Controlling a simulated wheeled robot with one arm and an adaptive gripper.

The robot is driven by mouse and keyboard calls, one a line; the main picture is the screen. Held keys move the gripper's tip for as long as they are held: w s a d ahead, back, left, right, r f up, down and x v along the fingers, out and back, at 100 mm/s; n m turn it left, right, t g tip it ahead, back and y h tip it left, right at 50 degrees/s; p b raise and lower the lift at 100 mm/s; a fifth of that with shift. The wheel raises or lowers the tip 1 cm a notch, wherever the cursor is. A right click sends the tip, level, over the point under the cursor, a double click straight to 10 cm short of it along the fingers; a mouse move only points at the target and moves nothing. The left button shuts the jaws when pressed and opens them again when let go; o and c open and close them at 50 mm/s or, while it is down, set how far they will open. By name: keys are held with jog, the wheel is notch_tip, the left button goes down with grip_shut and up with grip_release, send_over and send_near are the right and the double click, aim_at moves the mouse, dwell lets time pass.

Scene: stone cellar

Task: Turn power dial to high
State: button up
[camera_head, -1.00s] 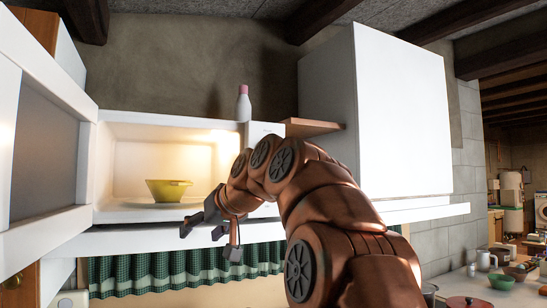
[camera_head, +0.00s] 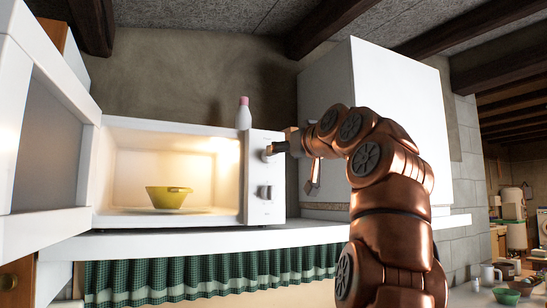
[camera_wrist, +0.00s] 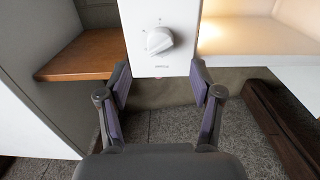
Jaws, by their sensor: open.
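The open microwave's white control panel (camera_head: 265,212) carries a lower dial (camera_head: 266,192) in the head view. In the wrist view, which looks upside down, a white dial (camera_wrist: 158,40) sits on the panel, apparently the upper one. A ridge crosses it at a slant; the small markings around it are unreadable. My gripper (camera_wrist: 160,74) is open and empty, its fingers spread to either side of the panel's end, with the dial between and beyond them. Contact cannot be told.
A yellow bowl (camera_head: 168,197) stands in the lit microwave, whose door (camera_head: 45,150) is open at left. A white bottle with a pink cap (camera_head: 243,113) stands on top, close to my gripper. A white cabinet (camera_head: 395,120) is behind my arm. A wooden shelf (camera_wrist: 85,52) is beside the panel.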

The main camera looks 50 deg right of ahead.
jog(key=p+x, duration=0.2)
jog(key=x, duration=0.5)
jog(key=c, duration=1.1)
jog(key=shift+c, duration=0.2)
